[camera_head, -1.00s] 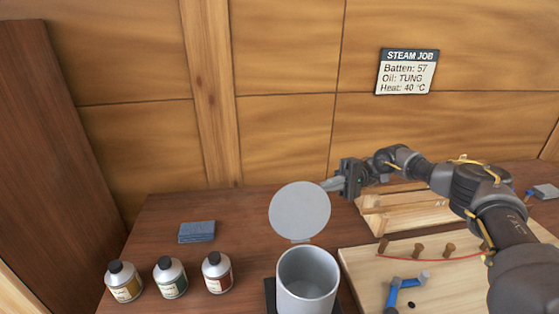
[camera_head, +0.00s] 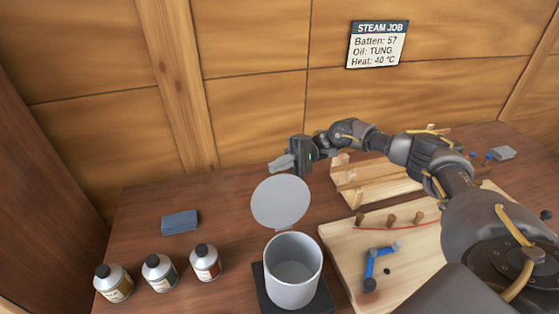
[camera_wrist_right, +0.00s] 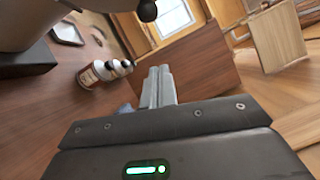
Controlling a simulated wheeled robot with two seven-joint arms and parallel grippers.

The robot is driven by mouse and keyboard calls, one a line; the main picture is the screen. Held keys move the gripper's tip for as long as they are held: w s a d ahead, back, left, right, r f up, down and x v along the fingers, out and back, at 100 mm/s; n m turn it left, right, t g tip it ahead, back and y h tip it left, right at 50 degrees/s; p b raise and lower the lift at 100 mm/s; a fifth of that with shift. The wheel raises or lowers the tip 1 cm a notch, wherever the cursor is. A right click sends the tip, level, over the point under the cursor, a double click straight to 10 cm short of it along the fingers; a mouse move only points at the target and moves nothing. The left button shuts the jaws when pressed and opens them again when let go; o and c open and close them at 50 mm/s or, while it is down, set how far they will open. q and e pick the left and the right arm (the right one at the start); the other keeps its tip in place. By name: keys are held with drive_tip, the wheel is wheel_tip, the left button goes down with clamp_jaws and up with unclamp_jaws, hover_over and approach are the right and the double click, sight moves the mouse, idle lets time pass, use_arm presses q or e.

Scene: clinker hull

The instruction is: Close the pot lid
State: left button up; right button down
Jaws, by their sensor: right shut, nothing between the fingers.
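The grey pot (camera_head: 292,272) stands on a dark square base (camera_head: 322,298) at the front middle of the table. Its round grey lid (camera_head: 281,202) stands open, raised on a hinge at the pot's back rim. My right gripper (camera_head: 280,163) is shut and empty, just behind and above the lid's top edge, its fingers pointing left. In the right wrist view the shut fingers (camera_wrist_right: 158,85) show side by side with nothing between them. Part of the pot (camera_wrist_right: 30,25) seems to fill that view's upper left. My left gripper is not in view.
Several bottles stand left of the pot, such as the red-labelled one (camera_head: 206,264). A blue cloth or pad (camera_head: 180,222) lies behind them. A light wooden board (camera_head: 400,260) with pegs and a blue piece lies to the right. A wooden rack (camera_head: 375,185) stands behind it.

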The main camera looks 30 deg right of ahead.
sight(279, 197)
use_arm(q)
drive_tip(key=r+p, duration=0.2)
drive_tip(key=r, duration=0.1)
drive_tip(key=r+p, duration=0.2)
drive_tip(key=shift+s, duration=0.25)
use_arm(e)
drive_tip(key=s, duration=0.1)
drive_tip(key=s+a+r, duration=0.1)
drive_tip(key=s, duration=0.1)
drive_tip(key=s+a, duration=0.1)
drive_tip(key=shift+s+a+r, duration=0.15)
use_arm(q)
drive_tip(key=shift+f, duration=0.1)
